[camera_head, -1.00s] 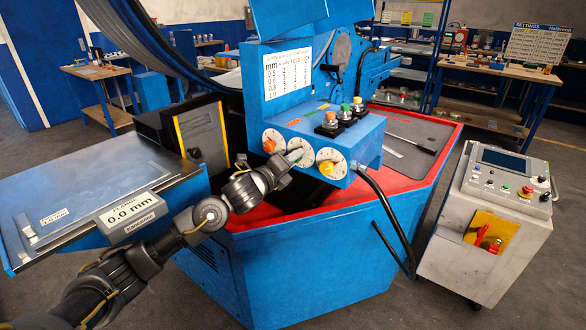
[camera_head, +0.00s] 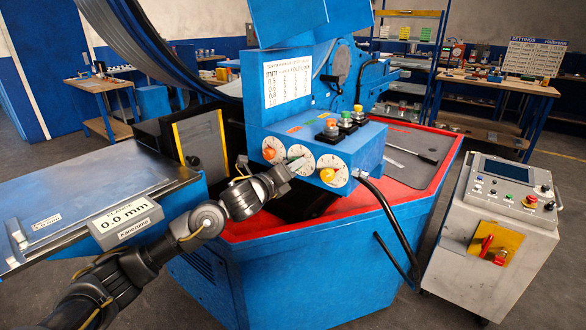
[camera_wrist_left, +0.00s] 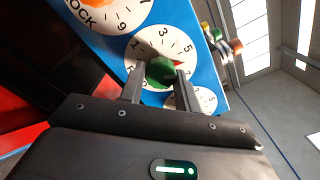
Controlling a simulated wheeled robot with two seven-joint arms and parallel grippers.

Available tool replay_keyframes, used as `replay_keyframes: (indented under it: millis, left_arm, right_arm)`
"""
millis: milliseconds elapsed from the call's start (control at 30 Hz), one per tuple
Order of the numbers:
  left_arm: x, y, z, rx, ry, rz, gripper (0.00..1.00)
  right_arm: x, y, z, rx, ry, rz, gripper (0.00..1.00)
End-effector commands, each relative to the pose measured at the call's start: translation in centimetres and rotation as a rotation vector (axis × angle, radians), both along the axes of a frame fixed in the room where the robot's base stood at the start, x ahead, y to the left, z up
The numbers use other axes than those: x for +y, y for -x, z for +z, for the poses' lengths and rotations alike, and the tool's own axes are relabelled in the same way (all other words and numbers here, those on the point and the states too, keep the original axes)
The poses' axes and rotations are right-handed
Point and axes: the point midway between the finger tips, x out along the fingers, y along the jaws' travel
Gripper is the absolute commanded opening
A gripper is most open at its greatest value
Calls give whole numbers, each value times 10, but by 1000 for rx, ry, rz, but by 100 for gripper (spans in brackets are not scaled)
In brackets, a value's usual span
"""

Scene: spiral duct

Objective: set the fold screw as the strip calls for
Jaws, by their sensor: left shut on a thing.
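The blue control box (camera_head: 350,150) carries three white dials in a row, with an orange knob (camera_head: 269,152), a green knob (camera_wrist_left: 160,70) and a yellow knob (camera_head: 328,175). My left gripper (camera_head: 290,167) is at the middle dial (camera_wrist_left: 158,42), its fingers shut on the green knob from both sides. The dial with the orange knob bears the word LOCK in the wrist view. A settings chart (camera_head: 288,82) with mm rows stands above the box; its figures are too small to read surely. My right gripper is out of view.
Several coloured buttons (camera_head: 345,122) top the control box. A black cable (camera_head: 385,205) hangs from it. A grey control cart (camera_head: 490,240) stands at right, with floor between.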

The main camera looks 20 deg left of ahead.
Motion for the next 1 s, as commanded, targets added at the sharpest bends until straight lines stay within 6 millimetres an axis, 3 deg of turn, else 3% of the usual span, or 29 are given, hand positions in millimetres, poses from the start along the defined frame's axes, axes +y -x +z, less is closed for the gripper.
replay_keyframes:
  millis: [33, 167, 533, 1000]
  left_arm:
    - [-1, 0, -1, 1, -1, -1, 36]
    - [0, 0, 0, 1, 1, -1, 53]
    - [4, 7, -2, 1, 0, 1, 53]
    - [33, 85, -2, 1, -1, -1, 53]
  right_arm:
    - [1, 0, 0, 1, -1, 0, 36]
    - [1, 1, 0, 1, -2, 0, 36]
    - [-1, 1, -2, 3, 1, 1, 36]
    - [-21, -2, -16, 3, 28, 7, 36]
